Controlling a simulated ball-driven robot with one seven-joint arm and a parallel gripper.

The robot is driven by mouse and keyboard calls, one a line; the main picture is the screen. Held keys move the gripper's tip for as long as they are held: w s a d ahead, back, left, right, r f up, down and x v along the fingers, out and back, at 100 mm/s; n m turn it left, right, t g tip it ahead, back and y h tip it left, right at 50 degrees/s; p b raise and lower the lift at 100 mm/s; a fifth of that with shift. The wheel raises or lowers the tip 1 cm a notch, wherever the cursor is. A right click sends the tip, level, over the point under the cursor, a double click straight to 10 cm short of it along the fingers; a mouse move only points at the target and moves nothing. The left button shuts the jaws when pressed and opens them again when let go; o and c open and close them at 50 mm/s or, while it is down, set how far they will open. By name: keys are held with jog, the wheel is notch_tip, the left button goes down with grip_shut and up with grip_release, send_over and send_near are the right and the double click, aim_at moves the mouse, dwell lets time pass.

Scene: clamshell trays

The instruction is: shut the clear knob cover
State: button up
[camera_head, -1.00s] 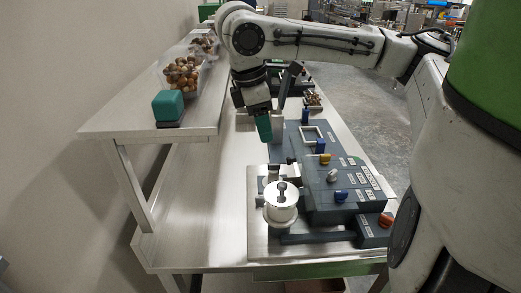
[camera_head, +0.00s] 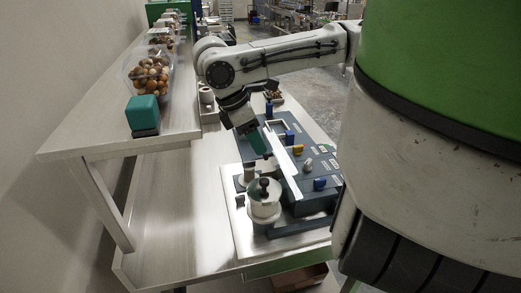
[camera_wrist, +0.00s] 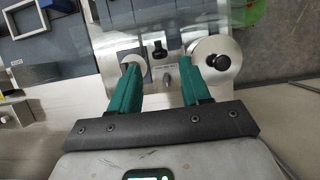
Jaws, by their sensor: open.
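My gripper (camera_head: 260,148) hangs over the board at the left edge of the dark panel, its teal fingers pointing down. In the wrist view its fingers (camera_wrist: 160,70) are apart with nothing held between them. A clear sheet (camera_wrist: 175,16), which looks like the knob cover, crosses the top of the wrist view beyond the fingertips. I cannot tell its angle or whether a finger touches it. In the head view a pale thin strip (camera_head: 284,170) beside the coloured knobs may be its edge. A black knob (camera_wrist: 158,50) and a grey peg show between the fingers.
A white spool (camera_head: 264,207) with a black knob stands on the board's near left. Blue, yellow and white knobs (camera_head: 308,165) sit on the dark panel. A teal block (camera_head: 142,113) and a tub of brown balls (camera_head: 150,78) are on the raised shelf at left.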

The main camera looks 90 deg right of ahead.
aim_at(276, 162)
jog(key=shift+x, duration=2.05)
grip_shut()
